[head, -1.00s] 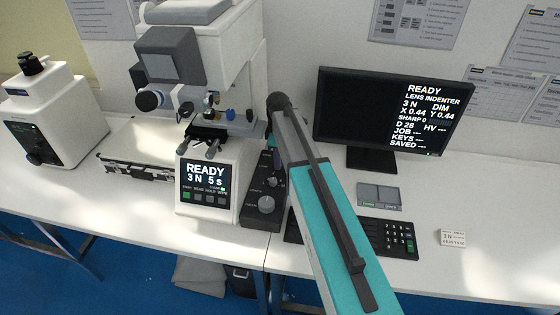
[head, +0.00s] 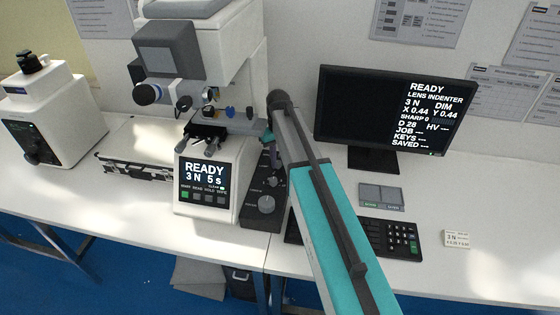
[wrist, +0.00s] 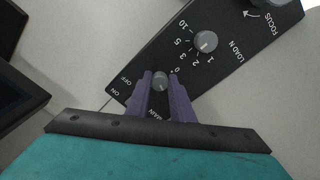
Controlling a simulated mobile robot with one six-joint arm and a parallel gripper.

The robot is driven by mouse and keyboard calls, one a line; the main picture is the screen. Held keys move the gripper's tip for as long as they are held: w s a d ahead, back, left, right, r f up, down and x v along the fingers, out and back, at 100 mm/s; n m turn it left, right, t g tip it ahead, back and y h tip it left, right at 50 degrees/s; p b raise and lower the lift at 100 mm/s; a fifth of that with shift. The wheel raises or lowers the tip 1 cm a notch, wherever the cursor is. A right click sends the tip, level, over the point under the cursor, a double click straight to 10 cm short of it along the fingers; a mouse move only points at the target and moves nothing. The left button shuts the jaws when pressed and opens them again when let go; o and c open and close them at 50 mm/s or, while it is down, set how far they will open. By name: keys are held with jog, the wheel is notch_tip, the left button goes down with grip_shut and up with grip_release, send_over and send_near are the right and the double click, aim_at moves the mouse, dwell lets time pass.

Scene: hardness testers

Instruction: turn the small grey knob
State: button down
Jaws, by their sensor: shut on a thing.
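The small grey knob (wrist: 160,80) is on the black control panel (wrist: 125,75), by the ON, OFF and MAIN lettering in the wrist view. My gripper (wrist: 160,84) has its two purple fingers down on either side of this knob and is shut on it. The finger tips hide part of the lettering around it. In the head view my gripper (head: 273,155) reaches down over the back part of the panel. The small knob cannot be made out there.
A larger load knob (wrist: 206,41) and the focus knob (head: 266,204) sit further along the panel. The tester (head: 207,190), with a READY screen, stands left of the panel. A monitor (head: 388,110) and keypad (head: 395,240) are to the right.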

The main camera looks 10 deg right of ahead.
aim_at(278, 162)
jog(key=m, duration=0.5)
jog(key=shift+a+b, duration=0.15)
jog(key=shift+b, duration=0.2)
jog(key=shift+m, duration=2.4)
jog(key=c, duration=1.6)
grip_release()
jog(key=shift+o, duration=0.2)
jog(key=shift+r, duration=0.15)
jog(key=shift+w+r+b, duration=0.1)
jog(key=shift+r+b, duration=0.3)
jog(key=shift+r, duration=0.05)
notch_tip(278, 162, up, 13)
jog(key=b, duration=0.2)
jog(key=shift+f+b, duration=0.2)
jog(key=shift+b, duration=0.15)
